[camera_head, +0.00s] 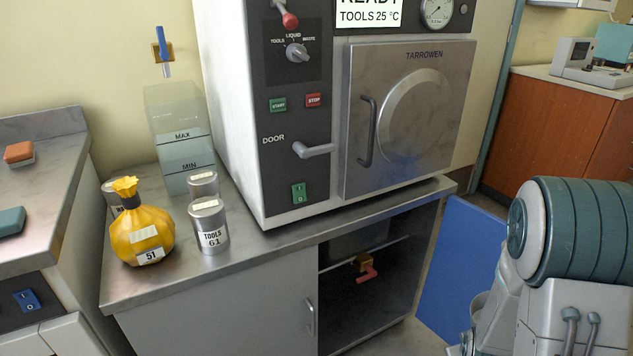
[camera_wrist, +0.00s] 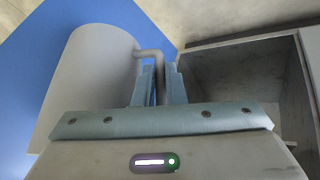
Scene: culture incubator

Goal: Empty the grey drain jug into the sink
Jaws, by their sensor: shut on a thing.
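The grey jug (camera_wrist: 88,80) is a plain cylinder with a bent side handle (camera_wrist: 152,54), on the left of the wrist view. My gripper (camera_wrist: 161,84) is shut on that handle, with the two blue fingers on either side of it. In the head view a small part of what looks like the jug (camera_head: 479,304) shows beside my arm, low in front of the blue cabinet door. The jug's inside is hidden, so I cannot tell its contents. I cannot make out the sink in either view.
The open blue door (camera_head: 461,268) stands beside the open cabinet bay, which holds a brass drain valve with a red handle (camera_head: 367,274). The steriliser (camera_head: 410,115) stands shut on the steel bench. A yellow bag (camera_head: 151,228), tool canisters (camera_head: 209,226) and a clear tank (camera_head: 180,135) stand left.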

